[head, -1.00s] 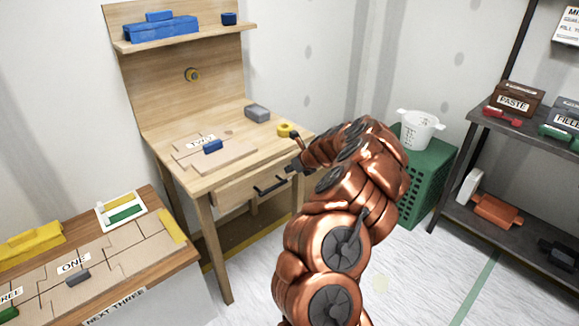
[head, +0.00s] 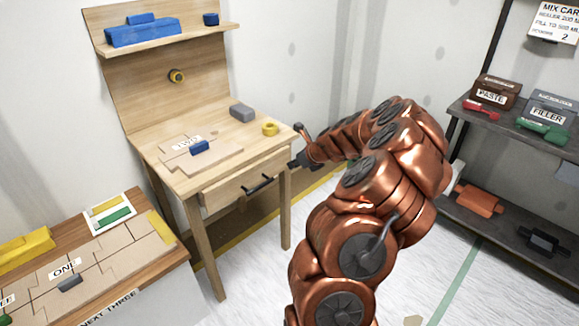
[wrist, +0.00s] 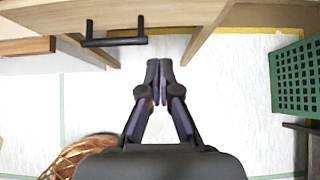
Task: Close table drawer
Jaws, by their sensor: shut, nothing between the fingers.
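The wooden table (head: 150,150) stands against the wall in the head view. Its drawer (head: 222,190) is under the tabletop at the front and has a black bar handle (head: 257,185). The drawer appears to stand out a little from the table's front; how far is hard to tell. In the wrist view the black handle (wrist: 114,41) is at the upper left. My gripper (wrist: 159,68) is shut and empty, in front of the table and to the right of the handle, apart from it. In the head view my gripper (head: 296,163) is near the table's right front leg.
A low cabinet (head: 170,262) with a brown top stands at the left. A dark shelf rack (head: 465,200) is at the right. A green crate (wrist: 297,80) is at the right in the wrist view. The floor before the table is clear.

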